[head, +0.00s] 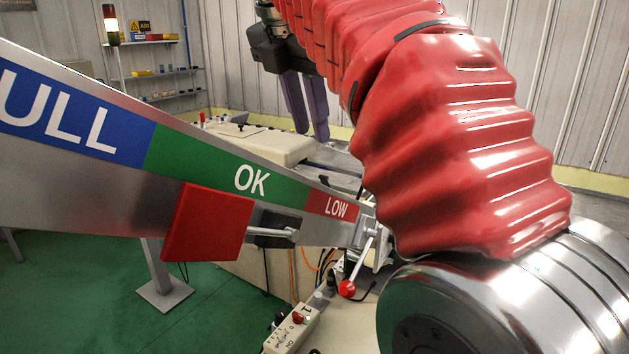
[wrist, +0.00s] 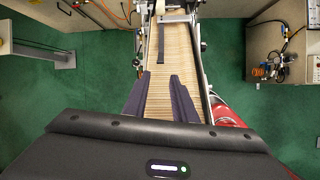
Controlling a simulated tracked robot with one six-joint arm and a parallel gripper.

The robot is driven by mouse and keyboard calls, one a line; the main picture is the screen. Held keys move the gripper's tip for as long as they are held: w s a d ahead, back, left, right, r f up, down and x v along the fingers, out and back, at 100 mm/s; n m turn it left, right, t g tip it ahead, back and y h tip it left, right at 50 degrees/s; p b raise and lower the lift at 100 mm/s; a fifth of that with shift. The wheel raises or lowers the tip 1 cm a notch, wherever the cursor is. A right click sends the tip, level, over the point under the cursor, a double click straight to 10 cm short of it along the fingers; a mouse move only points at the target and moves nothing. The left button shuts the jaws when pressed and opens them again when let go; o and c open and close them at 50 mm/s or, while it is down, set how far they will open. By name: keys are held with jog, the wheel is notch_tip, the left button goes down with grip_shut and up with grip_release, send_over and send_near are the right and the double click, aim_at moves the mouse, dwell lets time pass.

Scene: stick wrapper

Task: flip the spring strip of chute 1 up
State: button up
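The chute (head: 75,190) runs across the head view, its side panel marked blue, green OK and red LOW. In the wrist view the chute is filled with pale wooden sticks (wrist: 180,60) lying crosswise. A narrow dark strip (wrist: 161,45), which looks like the spring strip, lies lengthwise over the sticks near the chute's far end. My gripper (wrist: 160,77) is open and empty, with its fingers spread above the sticks and the strip ahead of the gap. In the head view my gripper (head: 311,134) points down behind the panel. The chute's number is not readable.
A red plate (head: 207,222) is on the panel's near side. A lever with a red knob (head: 347,288) and a switch box (head: 291,330) are below the chute's low end. A cream machine housing (head: 255,143) stands behind. Green floor is open on the left.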

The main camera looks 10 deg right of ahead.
aim_at(324, 180)
dwell(0.4)
jog(key=x, duration=1.3)
jog(key=shift+w+d+f, duration=0.1)
jog(key=shift+d+f, duration=0.05)
jog(key=shift+f, duration=0.15)
grip_shut()
dwell(1.3)
